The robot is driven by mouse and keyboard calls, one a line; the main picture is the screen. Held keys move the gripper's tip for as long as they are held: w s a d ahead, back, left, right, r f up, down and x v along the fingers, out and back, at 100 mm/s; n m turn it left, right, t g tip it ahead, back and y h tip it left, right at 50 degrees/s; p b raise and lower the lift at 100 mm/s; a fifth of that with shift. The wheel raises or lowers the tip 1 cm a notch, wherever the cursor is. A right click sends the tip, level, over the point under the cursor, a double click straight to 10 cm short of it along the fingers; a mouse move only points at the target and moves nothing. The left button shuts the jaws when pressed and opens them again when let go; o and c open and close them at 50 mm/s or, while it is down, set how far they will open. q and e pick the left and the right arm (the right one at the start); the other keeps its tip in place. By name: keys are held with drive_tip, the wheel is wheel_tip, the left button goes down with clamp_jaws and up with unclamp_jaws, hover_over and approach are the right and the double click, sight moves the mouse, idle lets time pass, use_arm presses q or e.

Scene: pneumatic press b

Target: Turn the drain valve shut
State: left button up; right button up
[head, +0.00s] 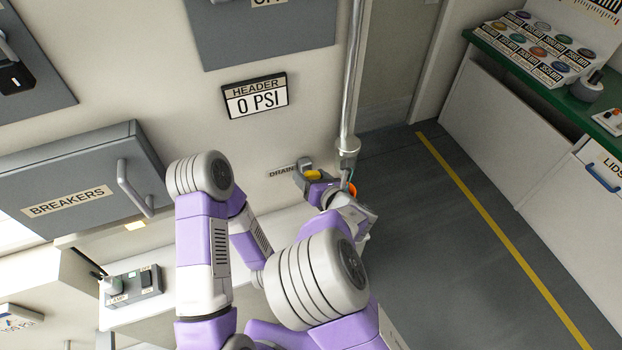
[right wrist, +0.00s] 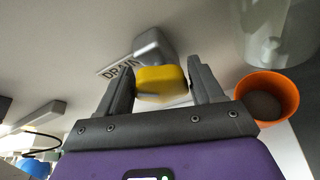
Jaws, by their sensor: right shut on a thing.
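The drain valve shows on the wall beside the DRAIN label (head: 281,171), as a grey body (head: 305,163) with a yellow handle (head: 313,175). In the right wrist view the yellow handle (right wrist: 160,84) sits between the two fingers, in front of the grey valve body (right wrist: 152,46). My right gripper (head: 316,181) is shut on the handle; its fingers also show in the right wrist view (right wrist: 157,76). The handle looks roughly crosswise between the fingers, and its lower edge is partly hidden by the gripper. My left gripper is not in view.
A metal pipe (head: 350,75) runs down close to the right of the valve. An orange cup-like part (right wrist: 268,97) is close beside my right finger. The header display (head: 255,97) above reads 0 PSI. A breaker box (head: 80,185) juts out at left. Open floor (head: 470,260) lies right.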

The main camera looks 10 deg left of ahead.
drive_tip(key=o, duration=0.9)
drive_tip(key=v, duration=0.7)
drive_tip(key=shift+s+d+p, duration=0.15)
drive_tip(key=shift+s+p, duration=0.1)
drive_tip(key=shift+p, duration=0.05)
